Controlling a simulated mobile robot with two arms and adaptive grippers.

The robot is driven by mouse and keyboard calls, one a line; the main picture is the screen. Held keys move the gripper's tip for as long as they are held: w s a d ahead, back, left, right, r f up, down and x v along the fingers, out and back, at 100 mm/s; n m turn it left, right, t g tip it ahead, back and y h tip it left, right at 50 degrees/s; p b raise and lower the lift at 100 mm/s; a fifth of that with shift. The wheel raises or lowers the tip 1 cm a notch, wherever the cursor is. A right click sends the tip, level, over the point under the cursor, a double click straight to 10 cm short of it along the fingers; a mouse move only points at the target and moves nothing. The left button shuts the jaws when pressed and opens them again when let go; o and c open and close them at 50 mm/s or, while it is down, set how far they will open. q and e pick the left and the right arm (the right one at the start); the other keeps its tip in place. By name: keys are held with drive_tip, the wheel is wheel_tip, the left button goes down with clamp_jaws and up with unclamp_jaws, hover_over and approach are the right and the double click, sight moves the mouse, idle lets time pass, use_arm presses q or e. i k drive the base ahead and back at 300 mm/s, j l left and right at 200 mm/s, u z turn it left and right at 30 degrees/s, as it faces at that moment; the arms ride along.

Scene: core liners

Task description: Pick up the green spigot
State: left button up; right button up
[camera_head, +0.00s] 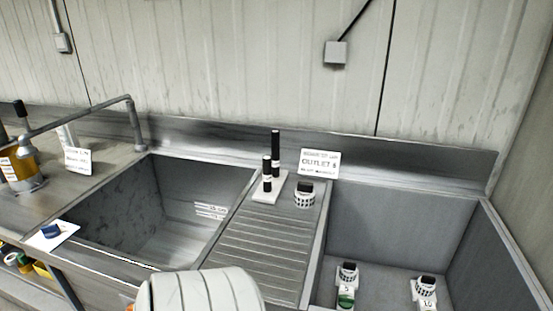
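A small green piece (345,301) sits in the right basin, just in front of a white fitting marked 5 (347,274) with a dark top. I cannot tell for sure that it is the green spigot. Another green item (24,262) shows among coloured pieces at the lower left edge, too small to make out. Neither of my grippers is in view, so nothing is seen touching these pieces.
A similar white fitting marked 10 (426,289) stands in the right basin. A ribbed drainboard (262,245) separates it from the empty-looking left basin (150,215). Two black-topped posts (275,150) and a checkered fitting (305,197) stand behind. A white ribbed form (200,290) blocks the front.

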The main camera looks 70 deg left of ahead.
sight(22, 257)
drive_tip(key=u, duration=4)
drive_tip(key=z, duration=0.5)
drive_tip(key=i+j+z, duration=0.2)
drive_tip(key=z, duration=0.15)
drive_tip(key=i+j+z, duration=0.15)
drive_tip(key=j+z, duration=0.2)
drive_tip(key=i+j+z, duration=0.1)
drive_tip(key=j+z, duration=0.2)
drive_tip(key=j, duration=0.15)
drive_tip(key=i+j+z, duration=0.1)
drive_tip(key=j+z, duration=0.25)
